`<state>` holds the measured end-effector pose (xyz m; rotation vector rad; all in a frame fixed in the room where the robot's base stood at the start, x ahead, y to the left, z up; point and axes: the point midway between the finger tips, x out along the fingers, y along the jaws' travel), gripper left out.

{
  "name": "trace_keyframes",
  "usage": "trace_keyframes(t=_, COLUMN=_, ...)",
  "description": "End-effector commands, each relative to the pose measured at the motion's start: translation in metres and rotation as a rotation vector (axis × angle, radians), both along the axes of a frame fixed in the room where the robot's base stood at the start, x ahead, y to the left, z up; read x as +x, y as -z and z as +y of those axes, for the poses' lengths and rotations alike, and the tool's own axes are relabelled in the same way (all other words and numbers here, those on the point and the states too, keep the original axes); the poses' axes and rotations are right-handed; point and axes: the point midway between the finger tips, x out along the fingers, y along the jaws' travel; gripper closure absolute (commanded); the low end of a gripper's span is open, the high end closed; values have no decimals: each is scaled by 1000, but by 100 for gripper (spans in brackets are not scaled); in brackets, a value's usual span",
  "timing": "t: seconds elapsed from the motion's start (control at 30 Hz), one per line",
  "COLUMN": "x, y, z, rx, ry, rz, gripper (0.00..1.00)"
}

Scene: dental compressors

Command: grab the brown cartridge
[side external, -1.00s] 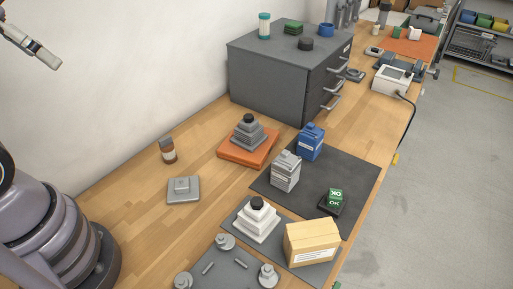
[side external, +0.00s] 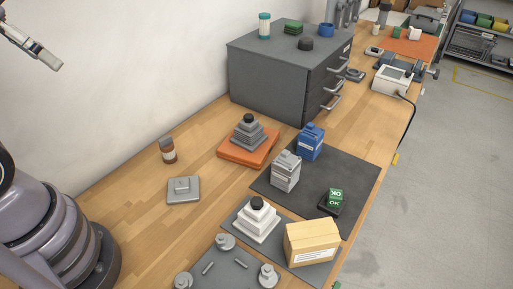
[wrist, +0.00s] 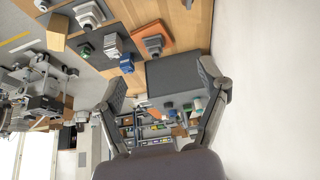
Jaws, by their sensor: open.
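My gripper (side external: 52,60) is high at the upper left of the side view, well above the bench and apart from the cartridge. In the wrist view my gripper (wrist: 160,77) has its two fingers spread wide with nothing between them.
A grey plate (side external: 183,190) lies just in front of the cartridge. An orange base with a stepped grey block (side external: 248,135) stands to its right. A grey drawer cabinet (side external: 268,82) is behind. Bare wood surrounds the cartridge; the white wall (side external: 100,90) rises behind it.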

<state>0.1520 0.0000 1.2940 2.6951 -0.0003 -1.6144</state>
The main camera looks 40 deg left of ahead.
Motion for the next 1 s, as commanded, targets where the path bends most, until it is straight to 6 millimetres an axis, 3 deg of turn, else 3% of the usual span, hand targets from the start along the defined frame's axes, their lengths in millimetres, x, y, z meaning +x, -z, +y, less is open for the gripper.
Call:
trace_keyframes(t=0.27, x=1, y=0, z=0, rx=3, ry=2, rz=5, gripper=28)
trace_keyframes(t=0.47, x=20, y=11, z=8, rx=92, ry=55, rz=167, gripper=28)
trace_keyframes(t=0.77, x=84, y=61, z=28, rx=428, ry=255, rz=638, gripper=28)
trace_keyframes(t=1.0, x=139, y=121, z=33, rx=753, ry=446, rz=964, gripper=28)
